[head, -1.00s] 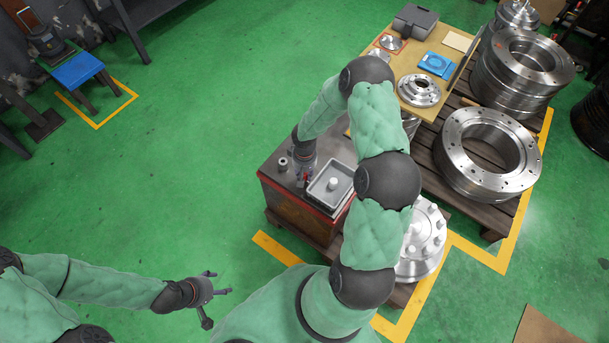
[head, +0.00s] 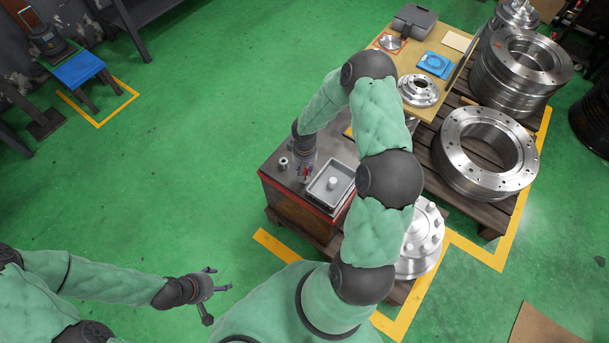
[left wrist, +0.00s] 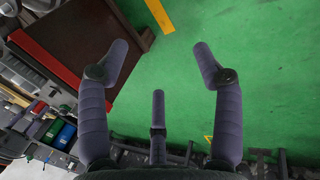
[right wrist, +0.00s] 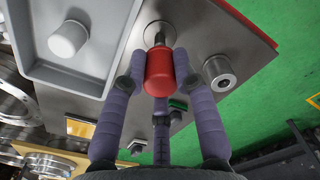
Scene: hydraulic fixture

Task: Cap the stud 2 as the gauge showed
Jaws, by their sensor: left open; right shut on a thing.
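My right gripper (right wrist: 160,80) is shut on a red cap (right wrist: 158,72), seen in the right wrist view. The cap is over or in front of a silver stud with a round base (right wrist: 156,30); I cannot tell whether they touch. The red cap also shows small in the head view (head: 305,173), below my right wrist. A white cap (right wrist: 68,38) stands in the grey tray (right wrist: 103,82). A short silver cylinder with a hollow top (right wrist: 218,72) stands to the right. My left gripper (head: 214,285) is open and empty over the green floor. Stud numbers are not legible.
The metal-topped bench (head: 274,180) carries the tray and fittings. A wooden table (head: 437,105) behind it holds a blue item (head: 435,64), a flange (head: 418,90) and a grey case (head: 415,20). A bolted flange (head: 425,262) stands at right.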

